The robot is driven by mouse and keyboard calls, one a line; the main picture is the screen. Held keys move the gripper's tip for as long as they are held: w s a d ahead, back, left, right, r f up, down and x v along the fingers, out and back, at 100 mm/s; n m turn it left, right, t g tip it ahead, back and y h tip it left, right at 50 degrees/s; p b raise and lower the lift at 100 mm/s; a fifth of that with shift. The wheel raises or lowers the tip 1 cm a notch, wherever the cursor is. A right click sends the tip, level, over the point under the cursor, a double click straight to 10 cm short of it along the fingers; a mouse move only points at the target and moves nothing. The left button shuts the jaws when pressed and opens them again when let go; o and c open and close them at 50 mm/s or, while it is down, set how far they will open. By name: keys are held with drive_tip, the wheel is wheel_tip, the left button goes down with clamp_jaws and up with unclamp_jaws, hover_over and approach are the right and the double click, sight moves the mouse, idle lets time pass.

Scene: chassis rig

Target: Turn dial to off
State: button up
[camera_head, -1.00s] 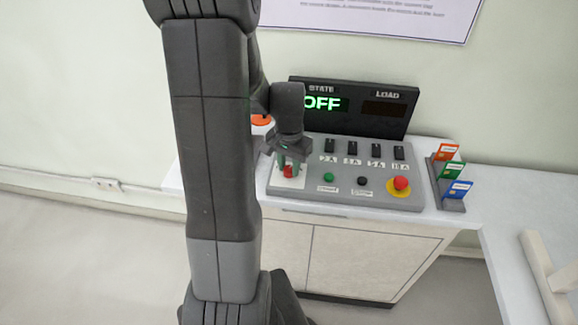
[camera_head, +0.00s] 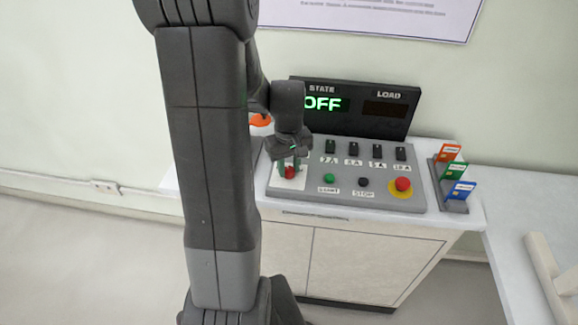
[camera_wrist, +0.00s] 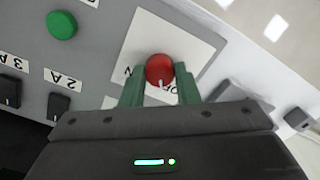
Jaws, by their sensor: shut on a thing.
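The dial (camera_head: 289,172) is a red round knob on a white plate (camera_head: 279,187) at the left end of the grey control panel. My gripper (camera_head: 289,168) points down over it, and its green fingers stand on either side of the knob. In the wrist view the red dial (camera_wrist: 160,69) sits between the fingertips, with a small white mark on its rim near the plate's partly covered lettering. The gripper is shut on it. The STATE display (camera_head: 322,104) reads OFF in green; the LOAD display (camera_head: 384,109) is dark.
The panel also holds a green button (camera_head: 329,178), a black button (camera_head: 363,182), a red mushroom button (camera_head: 403,184) on yellow and a row of black switches (camera_head: 353,149). A rack of coloured cards (camera_head: 453,180) stands to the right. A poster hangs on the wall.

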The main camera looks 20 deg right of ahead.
sight(289, 169)
drive_tip(key=shift+n, duration=1.2)
drive_tip(key=o, duration=1)
drive_tip(key=shift+c, duration=0.2)
drive_tip(key=shift+r, duration=0.1)
wheel_tip(289, 169, up, 14)
drive_tip(key=shift+f, duration=0.25)
